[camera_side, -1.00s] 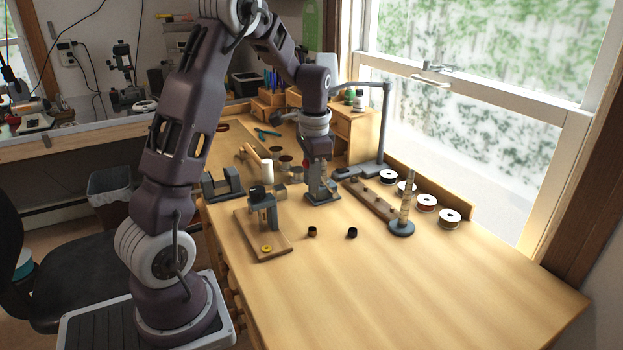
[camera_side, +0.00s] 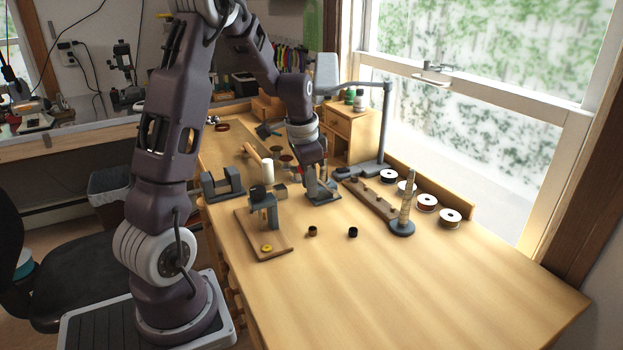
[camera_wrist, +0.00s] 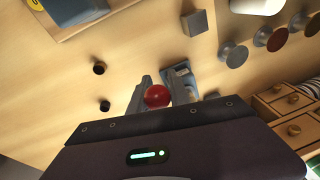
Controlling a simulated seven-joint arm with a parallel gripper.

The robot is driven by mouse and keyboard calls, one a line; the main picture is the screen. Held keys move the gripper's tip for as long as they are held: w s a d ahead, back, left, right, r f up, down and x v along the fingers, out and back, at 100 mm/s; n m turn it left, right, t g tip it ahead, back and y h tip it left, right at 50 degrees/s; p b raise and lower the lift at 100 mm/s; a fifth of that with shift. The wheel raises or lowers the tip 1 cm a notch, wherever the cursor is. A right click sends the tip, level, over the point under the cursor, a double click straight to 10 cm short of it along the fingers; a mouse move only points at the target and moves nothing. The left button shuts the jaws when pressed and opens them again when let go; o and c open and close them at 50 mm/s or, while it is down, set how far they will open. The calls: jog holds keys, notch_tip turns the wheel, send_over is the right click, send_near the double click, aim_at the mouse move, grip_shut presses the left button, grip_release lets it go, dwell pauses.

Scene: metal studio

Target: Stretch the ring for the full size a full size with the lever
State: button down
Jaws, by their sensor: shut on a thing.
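My gripper (camera_wrist: 157,97) is shut on the red ball knob (camera_wrist: 157,95) of the lever, with one finger on each side of it in the wrist view. In the side view the gripper is tilted, over the grey-blue ring stretcher (camera_side: 325,197), which stands on the bench at the middle. Part of the stretcher also shows beyond the fingers in the wrist view (camera_wrist: 181,72). The ring on the stretcher cannot be made out. A tapered sizing mandrel (camera_side: 406,198) stands upright on a round base to the right.
A small press on a wooden board (camera_side: 278,250) stands to the left. Wire spools (camera_side: 426,203) and a lamp (camera_side: 387,120) are at the right. The front bench is clear.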

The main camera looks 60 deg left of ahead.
jog(key=shift+s+f+t, duration=0.35)
jog(key=shift+f+t, duration=0.2)
jog(key=shift+t, duration=0.25)
jog(key=c, duration=1.2)
grip_release()
jog(key=shift+c, duration=0.2)
jog(key=shift+r, duration=0.1)
